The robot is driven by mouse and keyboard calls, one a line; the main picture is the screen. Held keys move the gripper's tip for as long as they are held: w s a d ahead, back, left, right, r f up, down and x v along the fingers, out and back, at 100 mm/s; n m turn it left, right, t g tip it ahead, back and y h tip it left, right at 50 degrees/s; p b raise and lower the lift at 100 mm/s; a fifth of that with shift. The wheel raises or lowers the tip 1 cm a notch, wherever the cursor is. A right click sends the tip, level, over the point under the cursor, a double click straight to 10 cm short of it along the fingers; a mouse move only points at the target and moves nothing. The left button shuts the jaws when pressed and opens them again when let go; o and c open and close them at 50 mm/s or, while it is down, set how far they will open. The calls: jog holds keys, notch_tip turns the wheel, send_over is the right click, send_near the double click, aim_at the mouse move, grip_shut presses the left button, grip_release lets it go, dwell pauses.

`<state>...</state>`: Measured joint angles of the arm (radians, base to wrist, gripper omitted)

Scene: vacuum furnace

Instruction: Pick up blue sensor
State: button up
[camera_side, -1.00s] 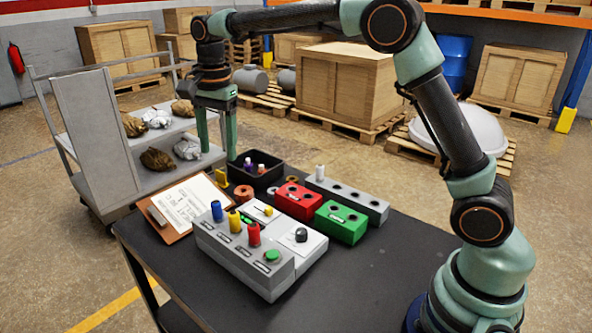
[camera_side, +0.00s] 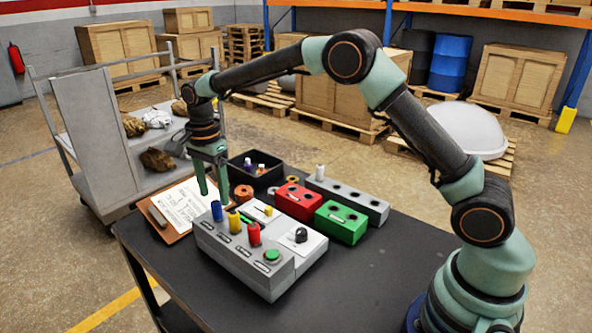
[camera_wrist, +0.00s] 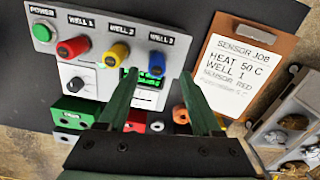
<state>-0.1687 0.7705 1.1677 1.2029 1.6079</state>
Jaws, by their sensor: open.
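The blue sensor (camera_side: 216,211) stands upright in the far-left well of the grey control block (camera_side: 240,262). It also shows in the wrist view (camera_wrist: 156,64), in the well labelled WELL 3, just past and between my fingertips. My gripper (camera_side: 213,198) is open and empty, pointing down close to the blue sensor. In the wrist view my gripper (camera_wrist: 158,76) has its two green fingers spread wide. A yellow sensor (camera_side: 234,221) and a red sensor (camera_side: 254,234) stand in the neighbouring wells. I cannot tell whether a finger touches the blue sensor.
A green button (camera_side: 272,256) sits at the block's right end. A clipboard (camera_side: 165,222) lies to the left. Behind are a red block (camera_side: 300,202), a green block (camera_side: 340,222), a grey rack (camera_side: 372,208) and a black bin (camera_side: 240,180). The table's front right is clear.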

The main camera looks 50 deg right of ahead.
aim_at(215, 202)
jog(key=f, duration=0.4)
jog(key=shift+s+a+f, duration=0.15)
jog(key=shift+s, duration=0.15)
jog(key=shift+c, duration=0.3)
grip_shut()
